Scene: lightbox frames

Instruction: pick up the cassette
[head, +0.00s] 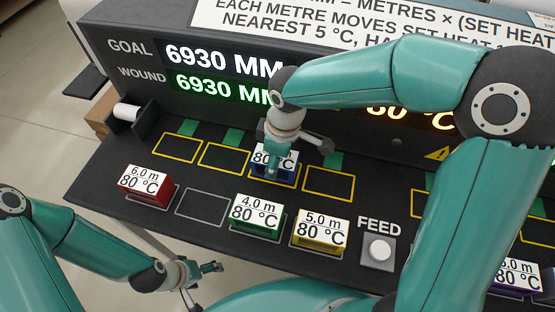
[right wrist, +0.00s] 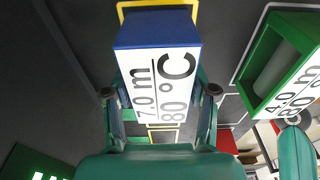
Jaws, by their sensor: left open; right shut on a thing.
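A blue cassette (head: 288,163) with a white label stands at the third yellow-outlined slot of the back row. In the right wrist view the blue cassette (right wrist: 158,75) reads "7.0 m 80 °C". My right gripper (head: 274,168) reaches down over it and is shut on it, with one finger on each side. Whether it rests on the board or is slightly raised, I cannot tell. A red cassette (head: 146,185), a green cassette (head: 256,216) and a yellow cassette (head: 321,230) stand in the front row. My left gripper (head: 208,284) is open and empty, off the board's front edge.
The front row has an empty grey-outlined slot (head: 203,207). Empty yellow-outlined slots (head: 223,158) flank the blue cassette. A FEED button (head: 380,250) is right of the yellow cassette. The display panel (head: 150,75) rises behind. Another cassette (head: 519,275) is partly hidden by my right arm.

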